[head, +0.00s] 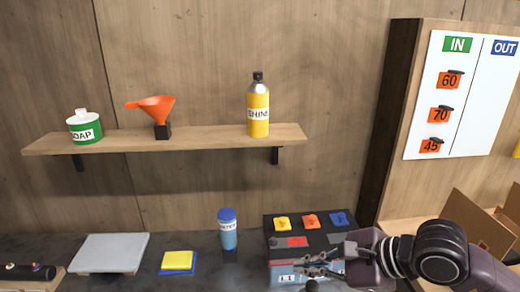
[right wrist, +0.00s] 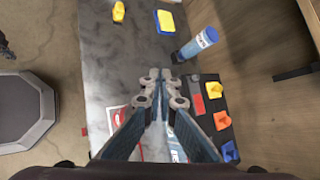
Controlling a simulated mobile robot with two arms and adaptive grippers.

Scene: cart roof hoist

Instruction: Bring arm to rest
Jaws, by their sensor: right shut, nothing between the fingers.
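My right gripper (head: 303,268) comes in from the right in the head view, over the front of a dark box with coloured tags (head: 300,225). Its fingers are shut with nothing between them. In the right wrist view the closed fingertips (right wrist: 160,76) point over the dark worktop (right wrist: 125,60), with the tagged box (right wrist: 208,125) just right of them. My left gripper does not show clearly in either view.
A blue bottle (head: 228,232) stands left of the tagged box. A yellow and blue sponge (head: 178,262) and a grey slab (head: 110,252) lie farther left. An open carton (head: 478,220) is at the right.

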